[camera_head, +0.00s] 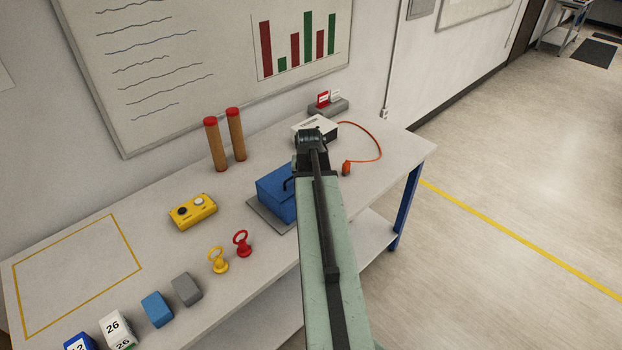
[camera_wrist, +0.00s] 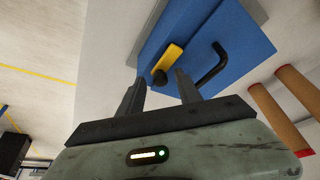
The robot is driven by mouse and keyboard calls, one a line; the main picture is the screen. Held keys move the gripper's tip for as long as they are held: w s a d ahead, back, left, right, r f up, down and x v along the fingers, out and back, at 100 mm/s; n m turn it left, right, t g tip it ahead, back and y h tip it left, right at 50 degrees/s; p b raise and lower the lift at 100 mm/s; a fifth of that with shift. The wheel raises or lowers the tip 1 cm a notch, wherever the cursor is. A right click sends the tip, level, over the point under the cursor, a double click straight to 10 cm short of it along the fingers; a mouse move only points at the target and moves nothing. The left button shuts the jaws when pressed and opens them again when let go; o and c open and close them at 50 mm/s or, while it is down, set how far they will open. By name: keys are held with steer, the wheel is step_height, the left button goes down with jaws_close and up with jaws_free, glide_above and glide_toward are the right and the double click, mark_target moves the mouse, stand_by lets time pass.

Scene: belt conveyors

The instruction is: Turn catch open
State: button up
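The catch is a yellow bar (camera_wrist: 172,60) on a face of the blue box, seen in the wrist view. A dark round knob (camera_wrist: 159,77) sits at its lower end. A black bent handle (camera_wrist: 215,62) is on the box to its right. The blue box (camera_head: 275,193) stands on the bench in the head view, partly covered by my arm; the catch is hidden there. My gripper (camera_wrist: 160,92) is open, with one finger on each side of the knob in the picture. I cannot tell whether the fingers touch it.
The box is on a grey plate (camera_head: 262,211). A yellow button unit (camera_head: 193,212), yellow ring (camera_head: 218,261), red ring (camera_head: 242,245) and two brown cylinders (camera_head: 216,147) stand to the left. A white box (camera_head: 318,126) with an orange cable (camera_head: 376,143) lies beyond.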

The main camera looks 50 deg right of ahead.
steer(key=shift+r, duration=0.1)
steer(key=p+v, duration=0.7)
steer(key=shift+r, duration=0.25)
steer(key=shift+s+a, duration=0.1)
steer(key=shift+a, duration=0.05)
